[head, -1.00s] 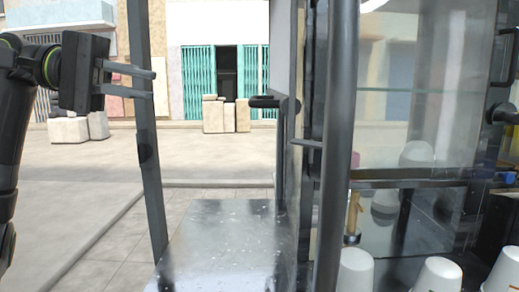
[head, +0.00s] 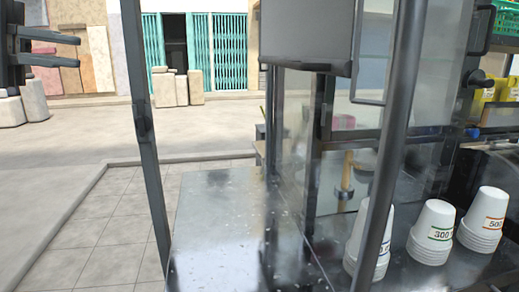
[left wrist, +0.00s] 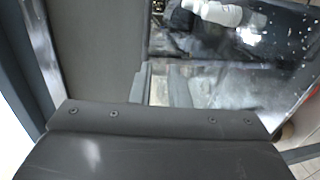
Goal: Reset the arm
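My left gripper (head: 77,51) shows at the upper left edge of the head view. Its two dark fingers point right with a clear gap between them, and nothing is held there. It hangs in the air, left of the stall's slanted dark post (head: 143,120) and apart from it in the picture. My right gripper is in neither current view.
A shiny metal counter (head: 215,215) stands in the middle, beside a glass cabinet with a dark upright post (head: 397,130). Stacked white cups (head: 432,232) stand at the right. A green crate (head: 507,18) is at the upper right. Open paving lies left.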

